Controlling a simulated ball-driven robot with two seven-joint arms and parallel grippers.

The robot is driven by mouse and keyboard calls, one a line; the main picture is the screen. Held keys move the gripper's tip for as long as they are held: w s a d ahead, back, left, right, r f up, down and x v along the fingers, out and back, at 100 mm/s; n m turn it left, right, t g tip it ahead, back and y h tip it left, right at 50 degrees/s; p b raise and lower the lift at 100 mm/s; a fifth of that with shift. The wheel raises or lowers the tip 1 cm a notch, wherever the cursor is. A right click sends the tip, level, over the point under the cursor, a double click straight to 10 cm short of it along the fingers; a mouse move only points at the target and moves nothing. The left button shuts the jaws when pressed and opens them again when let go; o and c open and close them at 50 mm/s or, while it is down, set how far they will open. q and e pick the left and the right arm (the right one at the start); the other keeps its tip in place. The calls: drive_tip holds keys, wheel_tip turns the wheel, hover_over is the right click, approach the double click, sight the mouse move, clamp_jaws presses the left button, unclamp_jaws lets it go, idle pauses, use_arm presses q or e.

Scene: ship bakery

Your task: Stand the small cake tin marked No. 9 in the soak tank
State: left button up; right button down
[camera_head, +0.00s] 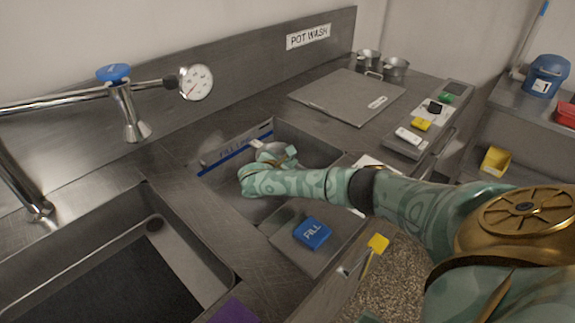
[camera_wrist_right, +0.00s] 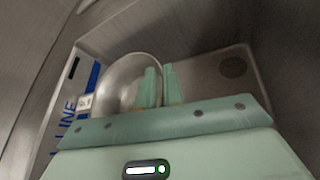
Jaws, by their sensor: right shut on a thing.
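My right gripper (camera_head: 283,157) reaches down inside the soak tank (camera_head: 310,137). It is shut on a small round metal cake tin (camera_wrist_right: 125,72), whose wall lies by the fingers (camera_wrist_right: 159,86) in the right wrist view. In the head view only a pale part of the tin (camera_head: 261,147) shows past the gripper. I cannot read a No. 9 on it. The tank's inner wall bears a blue FILL LINE stripe (camera_head: 236,149). Whether the tin touches the tank floor is hidden. My left gripper is not in view.
A flat lid (camera_head: 347,95) and metal tins (camera_head: 396,69) are at the back right.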

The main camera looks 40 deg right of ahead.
drive_tip(key=shift+f, duration=0.1)
drive_tip(key=shift+f, duration=0.5)
drive_tip(key=c, duration=1.5)
unclamp_jaws()
